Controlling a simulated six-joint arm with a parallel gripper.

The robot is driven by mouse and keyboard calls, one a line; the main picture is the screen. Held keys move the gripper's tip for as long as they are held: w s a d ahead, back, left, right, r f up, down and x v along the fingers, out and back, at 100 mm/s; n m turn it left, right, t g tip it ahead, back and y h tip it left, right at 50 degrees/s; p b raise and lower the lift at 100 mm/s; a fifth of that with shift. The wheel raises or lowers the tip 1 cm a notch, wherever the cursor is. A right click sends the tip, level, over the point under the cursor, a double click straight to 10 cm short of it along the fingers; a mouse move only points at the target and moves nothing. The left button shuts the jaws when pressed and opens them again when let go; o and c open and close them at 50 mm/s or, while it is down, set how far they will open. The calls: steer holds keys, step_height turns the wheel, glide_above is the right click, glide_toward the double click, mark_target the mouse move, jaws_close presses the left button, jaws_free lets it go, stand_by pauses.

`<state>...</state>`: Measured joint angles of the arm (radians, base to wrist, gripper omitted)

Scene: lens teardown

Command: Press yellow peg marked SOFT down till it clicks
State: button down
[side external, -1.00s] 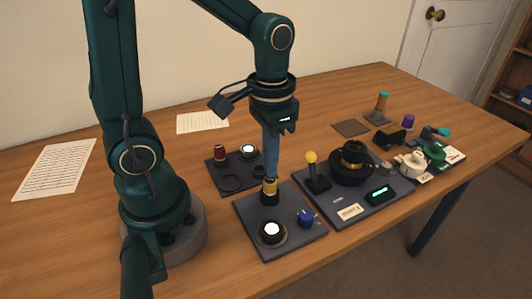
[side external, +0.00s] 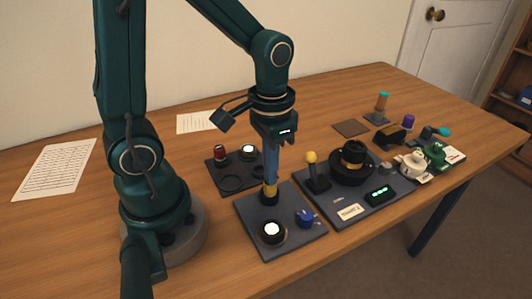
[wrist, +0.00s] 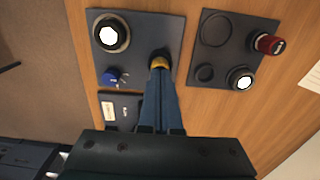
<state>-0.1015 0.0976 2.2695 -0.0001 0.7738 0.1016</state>
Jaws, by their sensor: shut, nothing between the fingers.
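The yellow peg (side external: 267,189) stands upright in a black round base on the dark front plate (side external: 302,245). My gripper (side external: 270,183) is shut and empty, pointing straight down, with its blue fingertips at the top of the peg. In the wrist view the fingertips (wrist: 160,72) reach the peg (wrist: 159,62) and cover part of it. The peg's marking cannot be read. Whether it is pressed fully down cannot be told.
The same plate holds a white-topped round button (side external: 271,231) and a blue knob (side external: 305,217). A yellow-balled lever (side external: 311,158) stands close on the right, beside a black round device (side external: 352,163). Behind is a plate with a red cylinder (side external: 221,158).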

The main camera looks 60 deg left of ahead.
stand_by(0.4)
steer(key=shift+r, duration=2.9)
steer(key=shift+d+r, duration=0.1)
steer(key=shift+r, duration=0.25)
steer(key=s+r+t, duration=0.1)
steer(key=t, duration=0.1)
steer(key=s+d+r+t, duration=0.1)
steer(key=s, duration=0.1)
steer(key=s+r+t, duration=0.1)
steer(key=t, duration=0.1)
steer(key=shift+s+d+t, duration=0.15)
steer(key=shift+d+t, duration=0.15)
steer(key=shift+d, duration=0.1)
